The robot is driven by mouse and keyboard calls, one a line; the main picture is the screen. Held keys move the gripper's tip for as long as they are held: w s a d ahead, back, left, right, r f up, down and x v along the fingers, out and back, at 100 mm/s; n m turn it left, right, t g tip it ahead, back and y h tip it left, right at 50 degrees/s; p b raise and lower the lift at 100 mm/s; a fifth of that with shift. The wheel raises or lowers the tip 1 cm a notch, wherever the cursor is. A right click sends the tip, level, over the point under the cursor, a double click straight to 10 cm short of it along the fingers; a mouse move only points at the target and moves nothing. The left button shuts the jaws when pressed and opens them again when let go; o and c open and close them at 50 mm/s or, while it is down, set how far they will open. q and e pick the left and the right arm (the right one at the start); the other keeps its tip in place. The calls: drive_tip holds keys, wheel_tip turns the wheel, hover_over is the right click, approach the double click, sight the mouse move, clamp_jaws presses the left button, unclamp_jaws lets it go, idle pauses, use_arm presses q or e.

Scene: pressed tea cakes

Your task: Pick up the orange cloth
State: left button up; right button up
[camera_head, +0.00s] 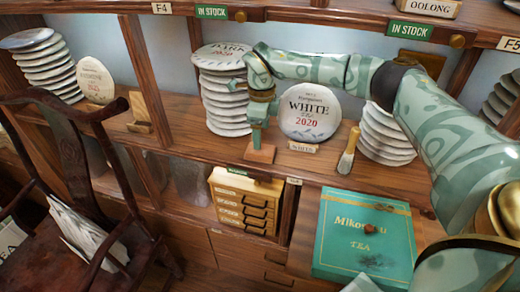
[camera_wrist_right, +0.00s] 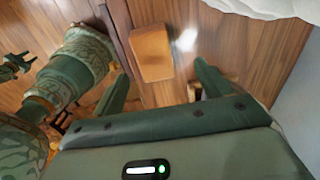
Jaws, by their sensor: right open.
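The orange cloth (camera_head: 262,155) looks like a small, flat, folded orange-brown rectangle on the wooden shelf, in front of the plates. In the right wrist view the cloth (camera_wrist_right: 151,52) lies just beyond the fingertips, toward the left finger. My right gripper (camera_head: 257,141) points down just above the cloth, and part of the cloth is hidden behind it. In the right wrist view my right gripper (camera_wrist_right: 163,78) is open, with nothing between its fingers. I cannot tell whether a fingertip touches the cloth. My left gripper is not seen in the head view.
A stack of pressed tea cakes (camera_head: 222,90) stands behind the gripper, with an upright "White 2020" cake (camera_head: 310,112) to its right. A wooden-handled tool (camera_head: 348,150) stands further right. A green tea box (camera_head: 365,235) lies lower right. A dark chair (camera_head: 75,165) is at left.

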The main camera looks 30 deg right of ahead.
drive_tip(key=f, duration=0.5)
drive_tip(key=shift+s+a+b, duration=0.25)
drive_tip(key=shift+a+b, duration=0.15)
drive_tip(key=shift+f, duration=0.25)
drive_tip(key=c, duration=1.1)
drive_tip(key=shift+o, duration=0.2)
drive_tip(key=shift+r, duration=0.1)
drive_tip(key=shift+s+a+r, duration=0.1)
drive_tip(key=shift+a+r, duration=0.05)
drive_tip(key=shift+r, duration=0.4)
wheel_tip(320, 180, up, 6)
drive_tip(key=shift+r+p, duration=0.1)
drive_tip(key=shift+p, duration=0.7)
drive_tip(key=s+a, duration=1.2)
drive_tip(key=a, duration=0.3)
drive_tip(key=shift+s+f, duration=0.2)
drive_tip(key=shift+s, duration=0.2)
